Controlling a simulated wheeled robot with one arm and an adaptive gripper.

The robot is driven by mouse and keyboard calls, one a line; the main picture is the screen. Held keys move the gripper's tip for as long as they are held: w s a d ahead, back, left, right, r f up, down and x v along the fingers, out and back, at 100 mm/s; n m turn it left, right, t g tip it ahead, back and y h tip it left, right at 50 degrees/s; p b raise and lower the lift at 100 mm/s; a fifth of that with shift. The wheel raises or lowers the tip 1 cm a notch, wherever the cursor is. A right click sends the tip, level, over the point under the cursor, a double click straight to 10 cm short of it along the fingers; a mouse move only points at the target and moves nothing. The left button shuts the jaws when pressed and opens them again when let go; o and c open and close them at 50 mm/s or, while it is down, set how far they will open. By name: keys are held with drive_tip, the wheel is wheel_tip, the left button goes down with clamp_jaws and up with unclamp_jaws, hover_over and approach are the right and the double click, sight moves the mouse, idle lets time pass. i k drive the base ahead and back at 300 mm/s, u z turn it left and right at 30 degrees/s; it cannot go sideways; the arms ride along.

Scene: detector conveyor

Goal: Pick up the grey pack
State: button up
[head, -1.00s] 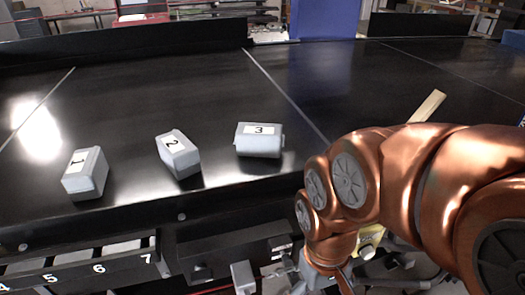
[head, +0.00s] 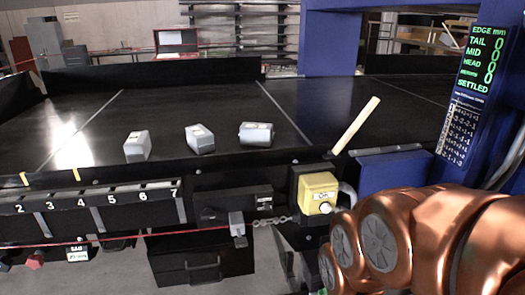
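Three grey packs lie in a row on the black conveyor belt (head: 165,105) in the head view: a left pack (head: 137,146), a middle pack (head: 200,139) and a right pack (head: 256,134). They stand apart from each other near the belt's front edge. Their top labels are too small to read now. My copper arm is at the lower right, to the right of the packs and apart from them. My gripper is below the picture and hidden from view.
A small grey block (head: 237,223) is at the conveyor's front, above a black drawer (head: 203,268). A yellow box (head: 318,192) and a light wooden stick (head: 356,125) are right of the packs. Numbered slots (head: 100,194) run along the front left. A blue post (head: 474,85) carries a display reading SETTLED.

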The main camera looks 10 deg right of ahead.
sight(258, 135)
drive_tip(key=z, duration=0.25)
drive_tip(key=k, duration=0.25)
drive_tip(key=u, duration=1.25)
drive_tip(key=i, duration=1.2)
drive_tip(key=z, duration=0.65)
